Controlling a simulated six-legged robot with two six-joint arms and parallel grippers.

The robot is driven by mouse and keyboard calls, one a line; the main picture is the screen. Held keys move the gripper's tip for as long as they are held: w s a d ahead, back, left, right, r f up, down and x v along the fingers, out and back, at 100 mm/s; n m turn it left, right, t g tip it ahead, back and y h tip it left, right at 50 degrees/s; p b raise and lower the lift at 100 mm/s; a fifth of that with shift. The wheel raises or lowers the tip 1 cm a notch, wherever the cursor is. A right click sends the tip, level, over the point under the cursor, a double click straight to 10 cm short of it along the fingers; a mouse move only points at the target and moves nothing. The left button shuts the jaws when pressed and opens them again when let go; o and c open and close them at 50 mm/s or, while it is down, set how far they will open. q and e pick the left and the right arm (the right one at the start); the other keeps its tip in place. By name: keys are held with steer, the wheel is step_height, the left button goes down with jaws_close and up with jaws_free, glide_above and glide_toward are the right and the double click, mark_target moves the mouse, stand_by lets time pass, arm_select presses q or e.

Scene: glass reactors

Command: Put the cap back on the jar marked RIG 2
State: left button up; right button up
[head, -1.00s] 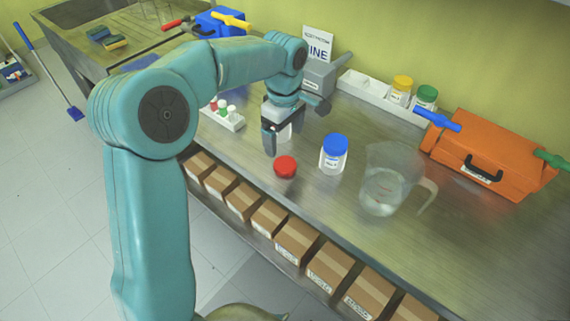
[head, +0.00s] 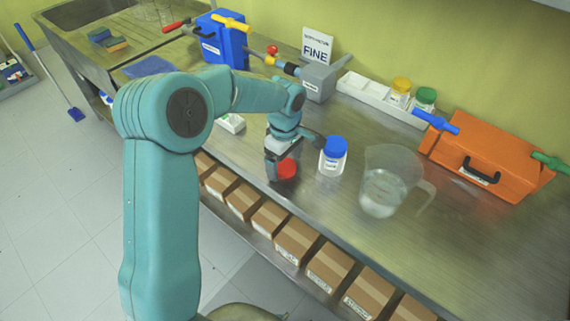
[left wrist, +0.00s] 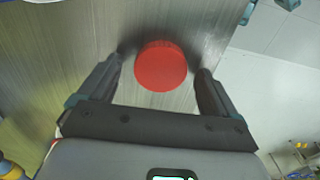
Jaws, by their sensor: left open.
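A red cap (head: 288,169) lies on the steel bench, partly hidden by my left gripper (head: 281,174) in the head view. In the left wrist view the red cap (left wrist: 160,66) sits between the two spread fingers of my left gripper (left wrist: 160,72), with a gap on each side. The gripper is open and holds nothing. A clear jar with a blue lid (head: 333,156) stands upright just right of the gripper. No RIG 2 mark can be read, and no uncapped jar shows now; my arm covers part of the bench behind the cap. My right gripper is not in view.
An orange case (head: 485,160), a white tray (head: 372,94) with yellow- and green-lidded jars, and a grey device (head: 320,82) stand at the back. Brown boxes (head: 297,240) line the front edge below.

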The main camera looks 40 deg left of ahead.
mark_target(285, 165)
arm_select(q)
steer(key=shift+f, duration=0.2)
steer(key=c, duration=1.1)
steer(key=shift+r, duration=0.1)
step_height(285, 165, up, 20)
